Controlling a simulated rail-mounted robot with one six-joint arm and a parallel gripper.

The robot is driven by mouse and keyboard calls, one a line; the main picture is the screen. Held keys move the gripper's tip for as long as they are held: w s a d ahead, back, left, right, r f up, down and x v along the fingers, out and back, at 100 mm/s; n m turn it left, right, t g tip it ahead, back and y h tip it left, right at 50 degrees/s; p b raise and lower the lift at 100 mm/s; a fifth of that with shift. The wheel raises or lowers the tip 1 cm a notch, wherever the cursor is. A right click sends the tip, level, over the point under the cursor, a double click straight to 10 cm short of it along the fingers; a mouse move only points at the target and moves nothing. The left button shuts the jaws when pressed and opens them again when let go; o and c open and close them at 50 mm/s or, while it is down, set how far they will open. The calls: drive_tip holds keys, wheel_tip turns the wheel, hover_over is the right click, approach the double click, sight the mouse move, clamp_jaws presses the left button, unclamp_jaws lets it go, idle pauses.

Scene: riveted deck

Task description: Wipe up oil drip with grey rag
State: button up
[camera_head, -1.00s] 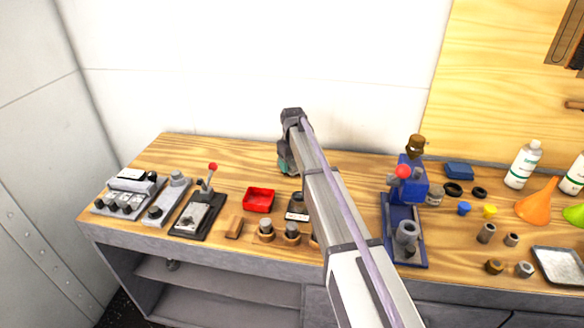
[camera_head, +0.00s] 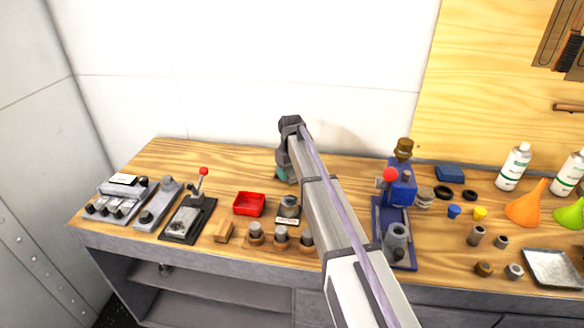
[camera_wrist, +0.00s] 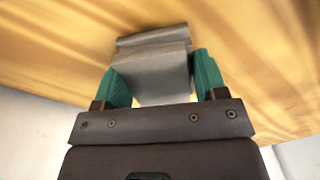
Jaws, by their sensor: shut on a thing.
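My gripper (camera_head: 283,173) is over the back of the wooden bench, left of the blue press, and mostly hidden behind my own arm in the head view. In the wrist view its two teal fingers (camera_wrist: 162,82) are shut on the grey rag (camera_wrist: 158,62), a folded block with a flap at its far edge. The rag is right against or just above the bare wood; I cannot tell if it touches. The rag is hidden in the head view. No oil drip can be made out in either view.
The bench top (camera_head: 160,157) is clear at the back left. A red tray (camera_head: 249,204) and a small wooden block (camera_head: 224,232) lie in front of the gripper. A blue press (camera_head: 399,195) stands to its right, with bottles and funnels beyond. A white wall is behind.

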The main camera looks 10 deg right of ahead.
sight(289, 177)
drive_tip(key=shift+s+a, duration=0.3)
drive_tip(key=shift+s, duration=0.5)
drive_tip(key=shift+s+a, duration=0.3)
drive_tip(key=shift+s, duration=0.5)
drive_tip(key=shift+w+d, duration=0.4)
drive_tip(key=shift+w, duration=0.7)
drive_tip(key=shift+w+d, duration=0.45)
drive_tip(key=shift+w, duration=0.65)
drive_tip(key=shift+w+d, duration=0.4)
drive_tip(key=shift+w, duration=0.7)
wheel_tip(289, 177, up, 8)
drive_tip(key=p, duration=0.7)
drive_tip(key=shift+w+f, duration=0.1)
drive_tip(key=shift+f, duration=0.15)
drive_tip(key=shift+f, duration=0.2)
drive_tip(key=f+b, duration=0.2)
drive_tip(key=a+f+b, duration=0.1)
drive_tip(key=w+f+b, duration=0.1)
drive_tip(key=f+b, duration=0.1)
drive_tip(key=shift+a+f+b, duration=0.3)
drive_tip(key=shift+f, duration=0.05)
drive_tip(key=shift+f+b, duration=1.05)
